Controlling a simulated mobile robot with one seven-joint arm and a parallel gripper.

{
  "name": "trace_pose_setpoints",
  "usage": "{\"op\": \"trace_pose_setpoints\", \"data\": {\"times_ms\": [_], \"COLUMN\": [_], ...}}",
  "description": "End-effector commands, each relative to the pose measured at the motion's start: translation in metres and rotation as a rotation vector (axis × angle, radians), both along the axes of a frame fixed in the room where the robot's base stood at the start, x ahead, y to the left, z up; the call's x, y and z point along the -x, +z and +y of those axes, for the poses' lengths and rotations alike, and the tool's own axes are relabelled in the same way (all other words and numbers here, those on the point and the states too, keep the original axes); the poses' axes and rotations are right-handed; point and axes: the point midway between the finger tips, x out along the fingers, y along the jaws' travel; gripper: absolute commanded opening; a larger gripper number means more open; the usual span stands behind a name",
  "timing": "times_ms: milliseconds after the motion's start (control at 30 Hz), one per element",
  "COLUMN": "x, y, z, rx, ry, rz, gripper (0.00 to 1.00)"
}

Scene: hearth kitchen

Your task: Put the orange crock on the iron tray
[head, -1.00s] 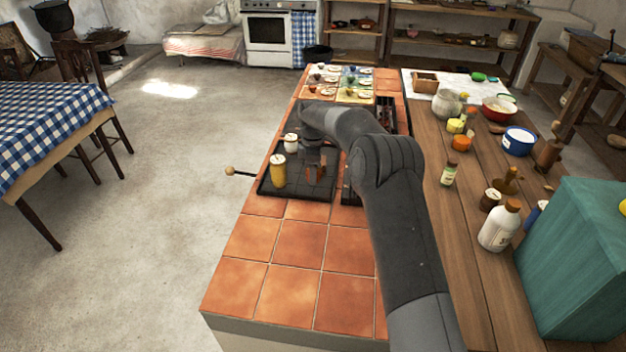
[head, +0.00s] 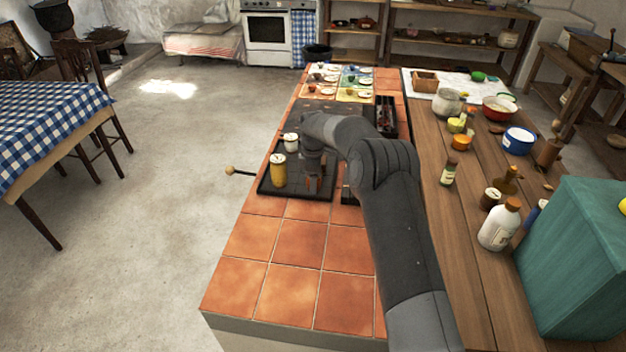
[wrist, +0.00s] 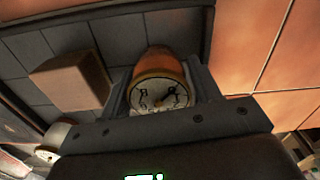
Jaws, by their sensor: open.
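A small orange crock (wrist: 158,70) with a pale, dark-marked top stands between the two grey fingers of my gripper (wrist: 162,88) in the wrist view. The fingers flank it; I cannot tell whether they touch it. In the head view my gripper (head: 314,186) is low over the near right part of a dark rimmed surface (head: 300,189), and a bit of orange shows between the fingers. A second dark, tray-like piece (head: 347,192) lies just right, mostly hidden by my arm. I cannot tell which of the two is the iron tray.
A mustard jar (head: 278,170) and a white jar (head: 291,142) stand left of my gripper. A tan block (wrist: 70,82) is beside the crock in the wrist view. Orange tiles (head: 290,245) in front are bare. The wooden table (head: 465,220) holds bottles and bowls.

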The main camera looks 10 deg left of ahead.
Motion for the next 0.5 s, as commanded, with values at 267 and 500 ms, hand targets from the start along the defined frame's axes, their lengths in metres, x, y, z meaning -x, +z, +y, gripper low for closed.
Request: {"op": "trace_pose_setpoints", "data": {"times_ms": [267, 500], "x": [-0.001, -0.001], "y": [0.041, 0.091], "z": [0.001, 0.000], "rx": [-0.003, -0.003], "ry": [0.000, 0.000], "rz": [-0.006, -0.004], "gripper": [0.57, 0.57]}}
